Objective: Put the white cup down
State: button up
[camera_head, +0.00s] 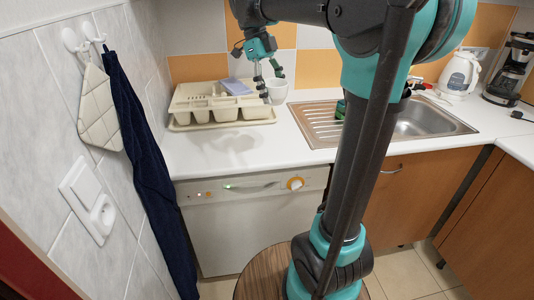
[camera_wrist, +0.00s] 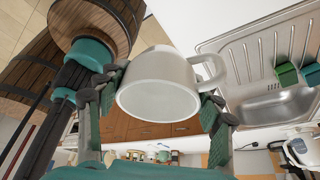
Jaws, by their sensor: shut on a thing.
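The white cup (camera_wrist: 158,84) is between the fingers of my gripper (camera_wrist: 160,100) in the wrist view. Its open mouth faces the wrist camera, it looks empty, and its handle points to the right. In the head view the cup (camera_head: 278,91) shows just right of the cream dish rack, with my gripper (camera_head: 271,82) at it, shut on it. The white counter (camera_head: 230,150) lies below. I cannot tell whether the cup's base touches the counter.
The cream dish rack (camera_head: 190,105) holds a bluish sponge-like block (camera_head: 236,86). A metal sink (camera_head: 420,120) with a ribbed drainboard (camera_head: 314,118) is to the right. A kettle (camera_head: 459,74) and coffee maker (camera_head: 510,70) stand farther right. The counter in front of the rack is clear.

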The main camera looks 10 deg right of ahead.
notch_tip(320, 180, down, 19)
jog(key=shift+f, duration=0.15)
dwell(0.4)
jog(key=shift+f, duration=0.15)
jog(key=o, duration=1.3)
jog(key=shift+c, duration=0.2)
jog(key=v, duration=1.2)
